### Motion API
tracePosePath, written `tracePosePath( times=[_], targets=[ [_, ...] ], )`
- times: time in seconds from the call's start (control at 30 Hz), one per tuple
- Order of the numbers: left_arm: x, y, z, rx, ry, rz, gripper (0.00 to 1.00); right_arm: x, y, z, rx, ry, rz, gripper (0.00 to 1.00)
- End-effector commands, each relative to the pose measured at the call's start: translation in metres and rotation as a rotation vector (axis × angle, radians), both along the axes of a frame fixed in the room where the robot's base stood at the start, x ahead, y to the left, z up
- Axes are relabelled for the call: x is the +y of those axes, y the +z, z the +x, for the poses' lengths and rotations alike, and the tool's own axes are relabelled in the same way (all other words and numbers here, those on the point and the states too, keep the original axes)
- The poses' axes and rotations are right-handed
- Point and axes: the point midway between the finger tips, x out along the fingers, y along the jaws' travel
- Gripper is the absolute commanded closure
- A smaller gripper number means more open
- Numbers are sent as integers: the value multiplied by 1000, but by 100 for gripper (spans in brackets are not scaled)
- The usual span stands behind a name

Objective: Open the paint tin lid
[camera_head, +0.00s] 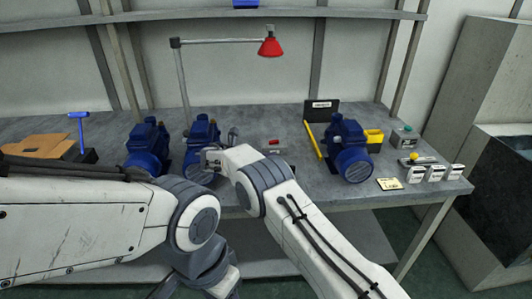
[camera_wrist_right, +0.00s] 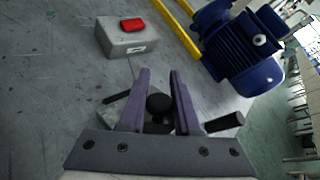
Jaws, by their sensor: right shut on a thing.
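No paint tin or lid is clearly identifiable in either view. My right gripper (camera_head: 208,157) is over the bench, in front of the middle blue pump (camera_head: 203,133). In the right wrist view its two purple-grey fingers (camera_wrist_right: 161,75) are closed around a dark thing with a round black knob (camera_wrist_right: 159,105). Black bars stick out on both sides, and a pale grey part shows under the left finger. The fingers and palm hide most of this thing.
A grey box with a red top (camera_wrist_right: 128,35) stands beyond the fingers; a blue motor (camera_wrist_right: 240,50) stands to the right. Bare bench lies around the grey box.

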Motion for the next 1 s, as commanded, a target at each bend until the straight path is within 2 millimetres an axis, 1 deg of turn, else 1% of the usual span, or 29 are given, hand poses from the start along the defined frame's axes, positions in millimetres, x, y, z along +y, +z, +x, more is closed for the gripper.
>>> tracePosePath(
  times=[0.1, 0.5, 0.53, 0.57, 0.6, 0.87, 1.0],
  targets=[
    [0, 3, 0, 0, 0, 0, 50, 2, 1, 1, 18, 2, 2, 100],
    [0, 3, 0, 0, 0, 0, 50, 1, 0, 1, 25, 2, 0, 100],
    [0, 3, 0, 0, 0, 0, 50, 1, 0, 1, 25, 2, 1, 61],
    [0, 3, 0, 0, 0, 0, 50, 1, 0, 1, 25, 2, 1, 50],
    [0, 3, 0, 0, 0, 0, 50, 1, 0, 1, 25, 2, 1, 40],
    [0, 3, 0, 0, 0, 0, 50, 0, 0, 1, 24, 0, 0, 40],
    [0, 2, 0, 0, 0, 0, 50, 5, 3, -2, 22, 1, 0, 40]
  ],
)
